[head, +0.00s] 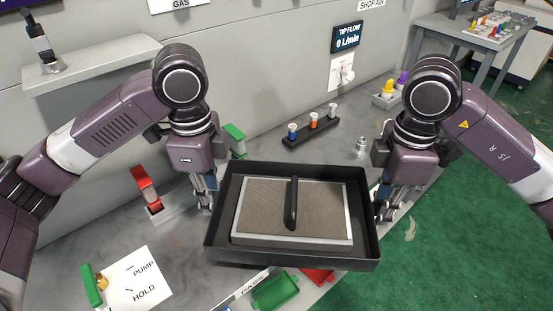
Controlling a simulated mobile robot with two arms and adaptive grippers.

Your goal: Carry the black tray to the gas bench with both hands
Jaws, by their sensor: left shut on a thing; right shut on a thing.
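The black tray (226,237) is in the middle of the head view, held over the grey bench (180,255). In it lies a flat plate (262,210) with a brown textured top, a pale rim and a black bar handle (291,203). My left gripper (206,203) is shut on the tray's left side. My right gripper (384,208) is shut on its right side. The fingertips are partly hidden by the tray's walls. The tray looks about level.
A red-handled device (147,188) stands left of the tray. A black rack with small bottles (311,128) is behind it. Green (275,291) and red parts lie in front. A white PUMP/HOLD card (138,280) is front left. Green floor (440,260) is open at right.

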